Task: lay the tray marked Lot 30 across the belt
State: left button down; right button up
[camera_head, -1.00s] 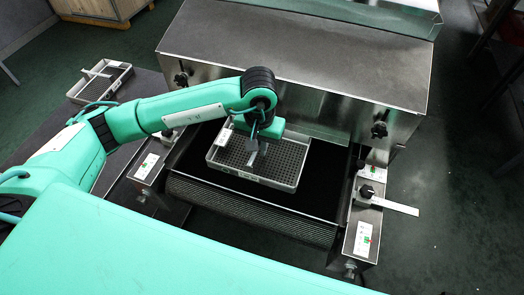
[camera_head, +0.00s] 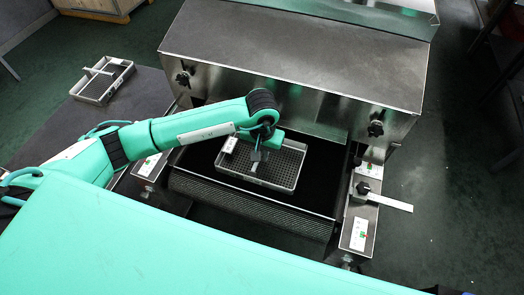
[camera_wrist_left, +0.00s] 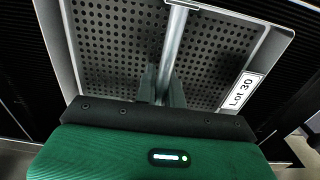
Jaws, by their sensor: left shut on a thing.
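The Lot 30 tray (camera_head: 291,183) is a grey, rectangular tray with a perforated floor and a bar handle across its middle. It is over the black belt (camera_head: 318,182) in front of the dryer mouth. Whether it rests on the belt or is held just above it, I cannot tell. In the left wrist view the tray (camera_wrist_left: 215,58) shows its "Lot 30" label (camera_wrist_left: 240,91) at the right. My left gripper (camera_head: 257,158) is shut on the bar handle, which the left wrist view shows between its fingers (camera_wrist_left: 163,85). My right gripper is not in view.
A second similar tray (camera_head: 78,95) sits on the dark table (camera_head: 50,122) at the left. The steel dryer hood (camera_head: 300,60) stands behind the belt. Side rails with control panels (camera_head: 359,234) flank the belt, and a flat metal strip (camera_head: 392,204) juts out right.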

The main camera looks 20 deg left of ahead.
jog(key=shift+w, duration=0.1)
pick_arm(q)
jog(key=shift+f, duration=0.1)
jog(key=c, duration=1.5)
grip_release()
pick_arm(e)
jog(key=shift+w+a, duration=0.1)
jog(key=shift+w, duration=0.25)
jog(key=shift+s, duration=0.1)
